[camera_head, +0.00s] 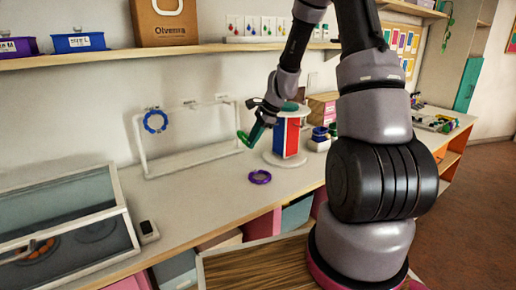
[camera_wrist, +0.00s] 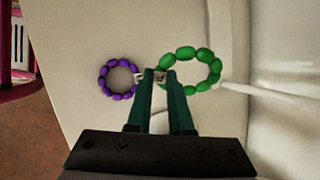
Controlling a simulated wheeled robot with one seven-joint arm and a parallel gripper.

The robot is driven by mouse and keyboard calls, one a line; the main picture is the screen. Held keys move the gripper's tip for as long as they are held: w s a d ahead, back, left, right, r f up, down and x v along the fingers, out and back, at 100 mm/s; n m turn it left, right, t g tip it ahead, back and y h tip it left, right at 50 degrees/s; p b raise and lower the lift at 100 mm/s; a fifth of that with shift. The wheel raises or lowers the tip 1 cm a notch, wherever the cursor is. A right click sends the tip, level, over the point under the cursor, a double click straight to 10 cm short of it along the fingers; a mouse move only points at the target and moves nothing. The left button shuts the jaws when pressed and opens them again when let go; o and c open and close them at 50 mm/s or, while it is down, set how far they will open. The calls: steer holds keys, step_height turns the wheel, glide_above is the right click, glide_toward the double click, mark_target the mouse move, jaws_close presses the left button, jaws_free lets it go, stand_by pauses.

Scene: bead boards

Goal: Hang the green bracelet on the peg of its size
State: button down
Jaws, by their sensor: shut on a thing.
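My gripper (camera_head: 257,131) is shut on the green bracelet (camera_head: 242,135) and holds it above the table, near the right end of the white rack (camera_head: 142,150). In the wrist view, the fingertips (camera_wrist: 149,76) pinch the left edge of the ring of green beads (camera_wrist: 186,53). A white bar (camera_wrist: 270,94) reaches close to the ring's right edge; I cannot tell if they touch. A blue bracelet (camera_head: 148,122) hangs at the rack's left. The purple bracelet (camera_head: 260,178) lies flat on the table, also seen in the wrist view (camera_wrist: 103,83). Peg sizes are too small to tell.
A red and blue display stand (camera_head: 292,138) on a round base is right of my gripper. A glass-topped case (camera_head: 70,240) is at the left. Purple (camera_head: 17,48) and blue (camera_head: 78,42) labelled bins sit on the shelf above.

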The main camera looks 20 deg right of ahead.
steer(key=r+m, duration=0.1)
steer(key=r+m+t, duration=0.1)
steer(key=a+m+t, duration=0.1)
steer(key=m, duration=0.1)
steer(key=shift+w+a+r, duration=0.1)
steer(key=shift+w+r, duration=0.3)
steer(key=r+m, duration=0.1)
steer(key=a+r+m+t+h, duration=0.1)
steer(key=shift+w+r+m+t, duration=0.1)
steer(key=shift+w+m+t, duration=0.1)
steer(key=shift+m+t, duration=0.15)
steer(key=r+m, duration=0.1)
steer(key=a+r+m+t+h, duration=0.1)
steer(key=r+m+t, duration=0.1)
steer(key=shift+w+a+r+m, duration=0.1)
steer(key=shift+a+m, duration=0.15)
steer(key=shift+a, duration=0.1)
steer(key=shift+a+r+m+t+h, duration=0.15)
steer(key=shift+r+m+t+h, duration=0.3)
steer(key=shift+r+m+h, duration=0.4)
steer(key=w+a+f, duration=0.1)
steer(key=w+a, duration=0.2)
steer(key=w, duration=0.8)
steer(key=shift+w+a+f, duration=0.15)
steer(key=shift+a+f, duration=0.2)
